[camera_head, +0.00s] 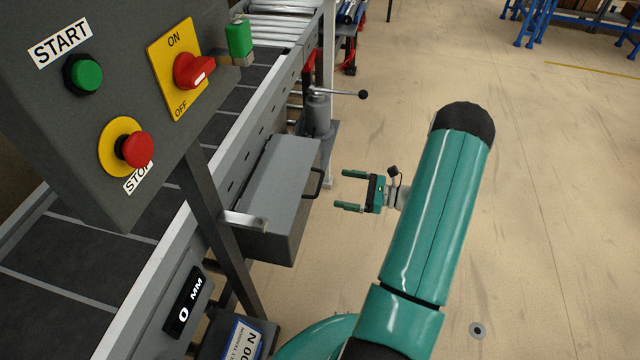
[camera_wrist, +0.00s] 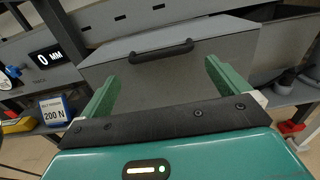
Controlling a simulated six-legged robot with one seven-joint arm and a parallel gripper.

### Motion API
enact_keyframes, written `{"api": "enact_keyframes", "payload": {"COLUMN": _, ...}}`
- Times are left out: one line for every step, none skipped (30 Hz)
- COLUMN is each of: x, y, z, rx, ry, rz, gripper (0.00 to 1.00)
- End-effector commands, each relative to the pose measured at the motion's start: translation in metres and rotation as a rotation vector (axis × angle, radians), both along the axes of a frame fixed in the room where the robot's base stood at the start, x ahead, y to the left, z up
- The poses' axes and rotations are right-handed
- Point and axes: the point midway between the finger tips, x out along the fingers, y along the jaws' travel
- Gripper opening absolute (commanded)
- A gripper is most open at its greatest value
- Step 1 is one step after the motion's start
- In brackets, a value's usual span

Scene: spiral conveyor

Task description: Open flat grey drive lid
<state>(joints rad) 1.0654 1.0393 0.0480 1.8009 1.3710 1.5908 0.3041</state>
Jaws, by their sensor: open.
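The flat grey drive lid (camera_head: 278,168) tops a grey box on the side of the conveyor and looks closed. A dark bar handle (camera_head: 313,183) is on its outer edge. In the wrist view the lid (camera_wrist: 225,29) and its handle (camera_wrist: 161,51) lie ahead of my gripper. My gripper (camera_head: 345,191) is open and empty, a short gap to the right of the handle in the head view. In the wrist view my gripper's two green fingers (camera_wrist: 160,84) point toward the box front, with the handle between and beyond them.
A control panel (camera_head: 95,190) with start, stop and on/off controls stands at left, its post crossing before the conveyor (camera_head: 150,285). A lever with a black knob (camera_head: 340,93) stands behind the box. A display (camera_head: 184,303) reads 0 MM. Open floor (camera_head: 560,200) lies to the right.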

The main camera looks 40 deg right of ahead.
Motion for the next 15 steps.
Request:
{"api": "enact_keyframes", "payload": {"x": 0.008, "y": 0.009, "z": 0.000, "rx": 0.001, "ry": -0.001, "rz": 0.005, "gripper": 1.00}}
{"api": "enact_keyframes", "payload": {"x": 0.013, "y": 0.013, "z": 0.000, "rx": 0.001, "ry": 0.000, "rz": 0.005, "gripper": 1.00}}
{"api": "enact_keyframes", "payload": {"x": 0.019, "y": 0.018, "z": 0.000, "rx": 0.001, "ry": 0.000, "rz": 0.004, "gripper": 1.00}}
{"api": "enact_keyframes", "payload": {"x": 0.023, "y": 0.022, "z": 0.000, "rx": 0.001, "ry": 0.001, "rz": 0.005, "gripper": 1.00}}
{"api": "enact_keyframes", "payload": {"x": 0.027, "y": 0.026, "z": 0.000, "rx": 0.001, "ry": 0.001, "rz": 0.005, "gripper": 1.00}}
{"api": "enact_keyframes", "payload": {"x": 0.033, "y": 0.030, "z": 0.000, "rx": 0.001, "ry": -0.001, "rz": 0.004, "gripper": 1.00}}
{"api": "enact_keyframes", "payload": {"x": 0.037, "y": 0.034, "z": 0.000, "rx": 0.000, "ry": 0.000, "rz": 0.004, "gripper": 1.00}}
{"api": "enact_keyframes", "payload": {"x": 0.041, "y": 0.038, "z": 0.000, "rx": 0.000, "ry": 0.000, "rz": 0.005, "gripper": 1.00}}
{"api": "enact_keyframes", "payload": {"x": 0.046, "y": 0.042, "z": 0.001, "rx": 0.000, "ry": 0.000, "rz": 0.004, "gripper": 1.00}}
{"api": "enact_keyframes", "payload": {"x": 0.049, "y": 0.044, "z": 0.001, "rx": 0.000, "ry": 0.000, "rz": 0.003, "gripper": 1.00}}
{"api": "enact_keyframes", "payload": {"x": 0.051, "y": 0.047, "z": 0.001, "rx": 0.000, "ry": 0.000, "rz": 0.004, "gripper": 1.00}}
{"api": "enact_keyframes", "payload": {"x": 0.055, "y": 0.050, "z": 0.001, "rx": 0.000, "ry": 0.000, "rz": 0.004, "gripper": 1.00}}
{"api": "enact_keyframes", "payload": {"x": 0.057, "y": 0.051, "z": 0.000, "rx": 0.000, "ry": 0.000, "rz": 0.003, "gripper": 1.00}}
{"api": "enact_keyframes", "payload": {"x": 0.058, "y": 0.052, "z": 0.000, "rx": -0.001, "ry": 0.001, "rz": 0.002, "gripper": 1.00}}
{"api": "enact_keyframes", "payload": {"x": 0.060, "y": 0.054, "z": 0.000, "rx": -0.001, "ry": 0.001, "rz": 0.001, "gripper": 1.00}}
